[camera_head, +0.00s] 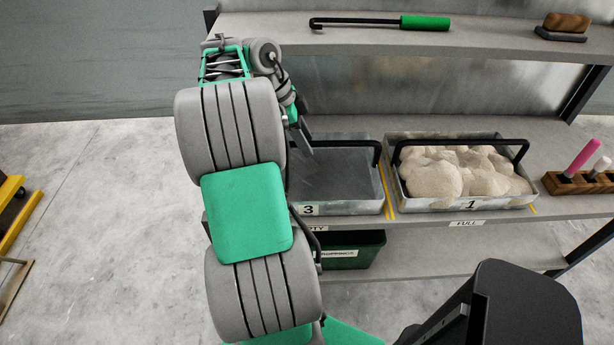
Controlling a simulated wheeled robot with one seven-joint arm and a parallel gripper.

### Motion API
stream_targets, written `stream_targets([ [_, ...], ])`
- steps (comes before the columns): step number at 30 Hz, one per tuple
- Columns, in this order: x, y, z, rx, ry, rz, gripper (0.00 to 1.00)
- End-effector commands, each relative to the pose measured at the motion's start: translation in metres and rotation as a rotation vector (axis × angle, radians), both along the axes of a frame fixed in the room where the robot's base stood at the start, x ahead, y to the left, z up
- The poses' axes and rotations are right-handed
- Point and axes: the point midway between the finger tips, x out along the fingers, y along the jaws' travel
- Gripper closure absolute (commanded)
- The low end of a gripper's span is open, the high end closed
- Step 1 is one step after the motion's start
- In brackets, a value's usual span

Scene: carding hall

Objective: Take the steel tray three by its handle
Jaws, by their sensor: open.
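The steel tray three (350,207) sits on the middle shelf, marked with a "3" on its front, and looks empty. Its black bar handle (364,142) stands up across the tray; the right part shows and the left part is hidden by my arm. My gripper (302,138) is seen from behind and side, above the left part of the tray, near the line of the handle. Its dark fingers are partly hidden, and I cannot tell whether they touch the handle. Nothing is seen held in it.
Tray one (480,203), full of pale fibre, stands right of tray three past yellow lines. A green-handled hook tool (380,22) and a brush (564,27) lie on the upper shelf. A wooden block with pegs (582,183) is at right. A green bin (350,249) is below.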

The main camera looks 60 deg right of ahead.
Motion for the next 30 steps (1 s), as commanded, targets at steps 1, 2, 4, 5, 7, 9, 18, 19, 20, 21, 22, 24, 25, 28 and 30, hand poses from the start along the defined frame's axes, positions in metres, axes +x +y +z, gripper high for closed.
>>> stream_targets([
  [1,-0.0034,-0.0014,-0.0092,0.002,0.001,-0.001,0.59],
  [2,-0.0044,-0.0022,-0.012,0.0,0.0,0.001,0.59],
  [4,-0.0055,-0.0036,-0.0153,-0.002,-0.001,0.001,0.59],
  [5,-0.0057,-0.0037,-0.0158,-0.002,-0.001,0.001,0.59],
  [7,-0.0054,-0.0037,-0.0155,-0.002,-0.001,0.002,0.59],
  [9,-0.0052,-0.0036,-0.0154,-0.002,-0.001,0.003,0.59],
  [18,-0.005,-0.0034,-0.0154,-0.001,-0.001,0.004,0.81],
  [19,-0.005,-0.0034,-0.0154,-0.001,-0.001,0.004,0.83],
  [20,-0.005,-0.0034,-0.0154,-0.001,-0.001,0.004,0.86],
  [21,-0.005,-0.0034,-0.0154,-0.001,-0.001,0.004,0.89],
  [22,-0.005,-0.0034,-0.0154,-0.001,-0.001,0.004,0.91],
  [24,-0.005,-0.0034,-0.0154,-0.001,-0.001,0.004,0.97],
  [25,-0.005,-0.0034,-0.0154,-0.001,-0.001,0.004,1.0],
  [28,-0.005,-0.0034,-0.0154,-0.001,-0.001,0.004,1.0],
  [30,-0.005,-0.0034,-0.0154,-0.001,0.0,0.004,1.0],
])
